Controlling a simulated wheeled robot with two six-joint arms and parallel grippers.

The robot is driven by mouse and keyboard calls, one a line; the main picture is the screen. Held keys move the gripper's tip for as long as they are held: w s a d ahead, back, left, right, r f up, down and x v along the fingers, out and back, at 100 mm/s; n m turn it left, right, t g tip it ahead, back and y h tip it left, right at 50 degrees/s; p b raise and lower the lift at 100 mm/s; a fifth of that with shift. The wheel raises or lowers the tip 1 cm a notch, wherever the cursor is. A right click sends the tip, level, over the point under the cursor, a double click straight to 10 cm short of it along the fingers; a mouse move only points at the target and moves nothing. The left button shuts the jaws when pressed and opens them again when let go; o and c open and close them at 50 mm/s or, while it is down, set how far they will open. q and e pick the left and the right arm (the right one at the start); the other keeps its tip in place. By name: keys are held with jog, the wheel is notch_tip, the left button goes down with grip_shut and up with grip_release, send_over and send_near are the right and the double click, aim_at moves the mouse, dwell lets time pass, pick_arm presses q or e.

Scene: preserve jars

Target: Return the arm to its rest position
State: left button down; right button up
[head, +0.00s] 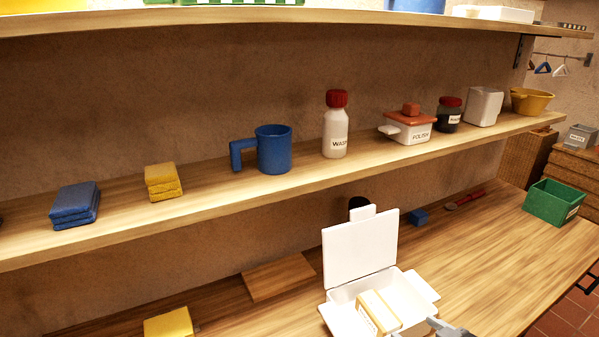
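A grey piece of what looks like my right gripper (438,327) shows at the bottom edge, just right of the open white box. It is cut off by the frame, so I cannot tell whether it is open or shut. My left gripper is not in view. The white box (345,318) stands on the lower worktop with its lid (360,250) raised. A cream block with a label (378,312) sits inside it. Whether the gripper touches the box is not clear.
The shelf (215,200) above holds blue cloths (75,204), yellow cloths (162,181), a blue mug (273,150), a red-capped bottle (336,128), a polish pot (410,128) and a dark jar (448,116). A green bin (555,203) stands at the worktop's right. The worktop between is mostly clear.

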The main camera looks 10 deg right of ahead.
jog(key=s+f+g, duration=0.1)
jog(key=s+f, duration=0.1)
jog(key=s+f+g+h, duration=0.1)
jog(key=s, duration=0.2)
jog(key=s+f+g+h, duration=0.1)
jog(key=s+f, duration=0.1)
jog(key=s, duration=0.1)
jog(key=shift+a+f+m, duration=0.35)
jog(key=shift+a+m, duration=0.05)
jog(key=s+f+m+g+h, duration=0.35)
jog(key=s+g, duration=0.25)
jog(key=s, duration=0.8)
notch_tip(320, 180, down, 24)
jog(key=d+f+g, duration=0.1)
jog(key=d, duration=0.1)
jog(key=s+a+f+g+y, duration=0.1)
jog(key=s+f, duration=1.4)
jog(key=shift+s+f+n+g, duration=0.2)
jog(key=shift+n+g, duration=0.1)
jog(key=shift+n, duration=0.15)
